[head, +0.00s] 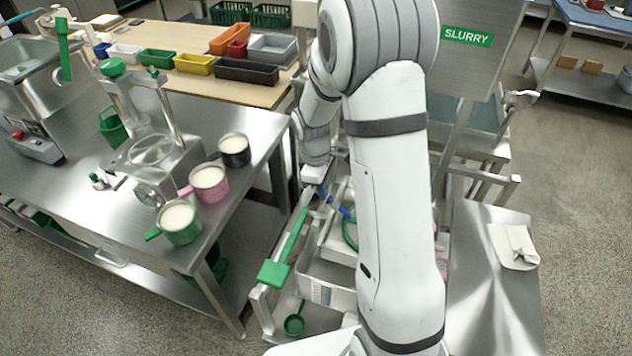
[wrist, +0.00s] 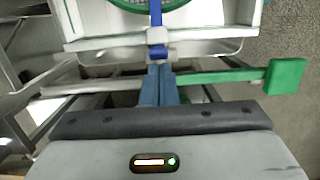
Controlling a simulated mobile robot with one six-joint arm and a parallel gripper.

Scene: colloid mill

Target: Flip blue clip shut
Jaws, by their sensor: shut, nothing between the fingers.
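The blue clip (wrist: 156,36) sits at the rim of a white box (wrist: 205,46) in the wrist view. A narrow blue part of it reaches up the picture over the box's inside. In the head view small blue parts (head: 346,212) show beside my arm, partly hidden by it. My gripper (wrist: 157,68) is shut and empty. Its fingertips are right below the clip in the wrist view; I cannot tell whether they touch it. In the head view my gripper (head: 322,190) is small and close to the blue parts.
A green-rimmed mesh (wrist: 150,4) lies in the box. A steel table (head: 95,205) with filled cups stands at left. A green scoop (head: 294,324) hangs low.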

